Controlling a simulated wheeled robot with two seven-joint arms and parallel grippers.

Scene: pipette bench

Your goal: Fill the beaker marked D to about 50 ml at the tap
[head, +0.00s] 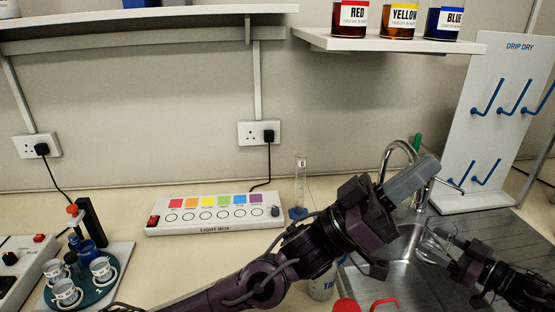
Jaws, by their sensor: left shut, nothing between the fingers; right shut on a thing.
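A clear glass beaker (441,234) is over the sink (408,240) at the right, below the tap. My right gripper (440,252) is shut on it from the lower right. I cannot read its mark or see a water level in it. The chrome tap (397,147) curves up behind the sink, with a green part (417,142) near its top. My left gripper (412,178) is shut and empty, in front of the tap, and hides part of it. I cannot tell whether its fingers touch the tap. No stream of water shows clearly.
A drip-dry rack (505,110) with blue pegs stands behind the sink's right. A measuring cylinder (300,185) and the light box (215,214) are left of the sink. A round carrier (90,292) holds small beakers. Red, yellow and blue bottles stand on a shelf (390,45).

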